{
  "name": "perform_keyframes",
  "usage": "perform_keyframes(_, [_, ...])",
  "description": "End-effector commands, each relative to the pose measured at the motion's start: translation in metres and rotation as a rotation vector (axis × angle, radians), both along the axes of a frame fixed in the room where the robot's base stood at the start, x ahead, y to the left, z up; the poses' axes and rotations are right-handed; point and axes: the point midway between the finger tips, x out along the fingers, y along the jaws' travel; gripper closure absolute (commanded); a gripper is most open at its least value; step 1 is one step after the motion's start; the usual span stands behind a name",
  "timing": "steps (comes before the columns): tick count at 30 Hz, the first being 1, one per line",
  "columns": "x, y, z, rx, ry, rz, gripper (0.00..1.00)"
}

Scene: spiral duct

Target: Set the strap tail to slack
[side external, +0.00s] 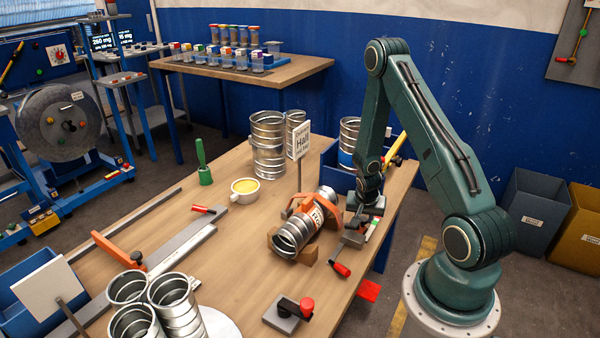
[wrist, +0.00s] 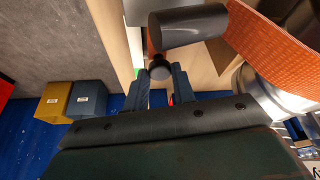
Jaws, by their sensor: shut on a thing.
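A silver spiral duct (side external: 290,238) lies on wooden blocks on the bench, with an orange strap (side external: 332,212) around it. The woven orange strap (wrist: 270,40) fills the upper right of the wrist view. My gripper (side external: 354,226) is low at the bench's right side, beside the duct. In the wrist view its fingers (wrist: 159,78) are shut on a dark round-ended part (wrist: 160,69) beside a thick dark cylinder (wrist: 190,25). A narrow orange strip shows just beyond that part. I cannot tell whether it is the strap tail or whether the fingers touch it.
A red-handled tool (side external: 341,269) lies right of the duct. A sign (side external: 301,140) stands behind it. A cup (side external: 245,190), standing ducts (side external: 268,145) and a blue bin (side external: 340,178) are farther back. A block with a red knob (side external: 289,312) sits in front. The bench's left middle has free room.

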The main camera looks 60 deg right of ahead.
Motion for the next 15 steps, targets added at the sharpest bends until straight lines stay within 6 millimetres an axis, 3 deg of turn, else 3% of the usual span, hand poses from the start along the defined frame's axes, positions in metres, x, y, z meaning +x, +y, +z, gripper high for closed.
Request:
perform_keyframes(5, [0.0002,0.0010,-0.0006,0.004,-0.001,0.001,1.00])
perform_keyframes(6, [0.0002,0.0010,-0.0006,0.004,-0.001,0.001,0.70])
perform_keyframes(9, [0.0002,0.0007,-0.0005,0.003,0.000,0.000,0.52])
perform_keyframes(15, [0.0000,0.0003,-0.0003,0.002,0.000,0.000,0.52])
